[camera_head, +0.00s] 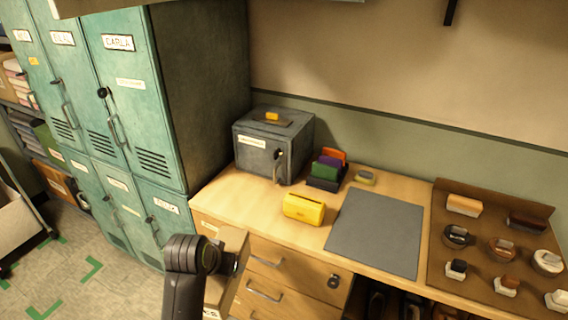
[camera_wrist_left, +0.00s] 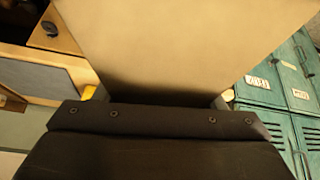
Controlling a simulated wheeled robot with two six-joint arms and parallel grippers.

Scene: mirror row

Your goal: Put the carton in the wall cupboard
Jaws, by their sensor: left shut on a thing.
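The carton (camera_head: 233,245) is a tan box in the lower middle of the head view, in front of the desk's drawers. My left gripper (camera_head: 236,263) is shut on it, with my dark wrist hiding part of its left side. In the left wrist view the carton (camera_wrist_left: 185,40) fills the upper middle, between the fingertips of my left gripper (camera_wrist_left: 162,97). A pale edge (camera_head: 200,3) crosses the top of the head view; I cannot tell whether it belongs to the wall cupboard. No cupboard opening or door shows. My right gripper is not in view.
Teal lockers (camera_head: 125,120) stand at the left. The wooden desk (camera_head: 225,196) carries a grey metal box (camera_head: 270,150), a yellow case (camera_head: 304,209), a file holder (camera_head: 326,172), a grey mat (camera_head: 376,232) and a brown tray (camera_head: 437,235) of small items.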

